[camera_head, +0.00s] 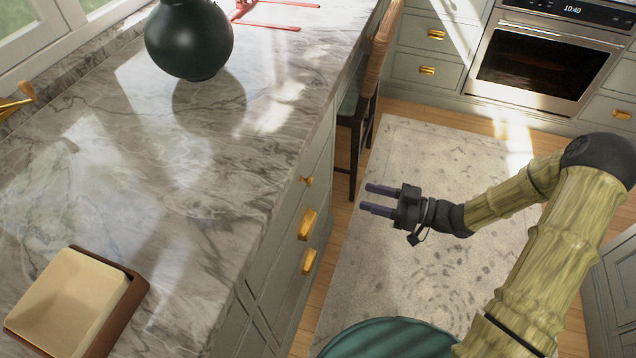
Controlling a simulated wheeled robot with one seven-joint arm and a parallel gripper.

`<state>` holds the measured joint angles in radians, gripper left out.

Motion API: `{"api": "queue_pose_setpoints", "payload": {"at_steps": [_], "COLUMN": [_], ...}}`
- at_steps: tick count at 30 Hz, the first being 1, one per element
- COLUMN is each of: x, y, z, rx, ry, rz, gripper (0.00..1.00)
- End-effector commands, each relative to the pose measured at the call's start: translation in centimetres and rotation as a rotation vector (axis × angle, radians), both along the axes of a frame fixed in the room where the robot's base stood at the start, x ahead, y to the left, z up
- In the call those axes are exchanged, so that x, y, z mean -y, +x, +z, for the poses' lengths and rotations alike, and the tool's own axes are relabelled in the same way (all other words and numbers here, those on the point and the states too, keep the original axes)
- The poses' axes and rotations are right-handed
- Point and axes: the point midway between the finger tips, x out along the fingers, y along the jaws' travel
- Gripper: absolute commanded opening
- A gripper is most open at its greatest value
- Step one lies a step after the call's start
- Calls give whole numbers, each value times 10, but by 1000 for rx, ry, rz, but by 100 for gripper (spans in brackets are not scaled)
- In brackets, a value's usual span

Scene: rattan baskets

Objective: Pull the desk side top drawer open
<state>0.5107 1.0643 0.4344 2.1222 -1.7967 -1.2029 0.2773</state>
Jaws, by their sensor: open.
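The drawer fronts look flush with the cabinet, seen at a steep angle. My gripper (364,197) is open and empty, its two dark fingers pointing left towards the desk front. It is right of the pulls and apart from them, over the rug.
The marble top (230,190) carries a dark green vase (189,40) and a brown tray (120,310) with a cream block. A wooden chair (372,75) stands at the desk's far end. Beyond is an oven (540,62). Patterned rug (390,270) covers the aisle.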

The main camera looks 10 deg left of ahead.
Motion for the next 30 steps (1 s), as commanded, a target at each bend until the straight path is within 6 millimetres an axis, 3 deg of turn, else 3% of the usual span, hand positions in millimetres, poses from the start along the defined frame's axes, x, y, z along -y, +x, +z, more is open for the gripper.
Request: {"api": "queue_pose_setpoints", "payload": {"at_steps": [21,30], "x": [-125,-140], "y": [9,11], "z": [0,0], "rx": [1,1], "ry": [0,-1], "rz": [2,-1], "gripper": [50,50]}}
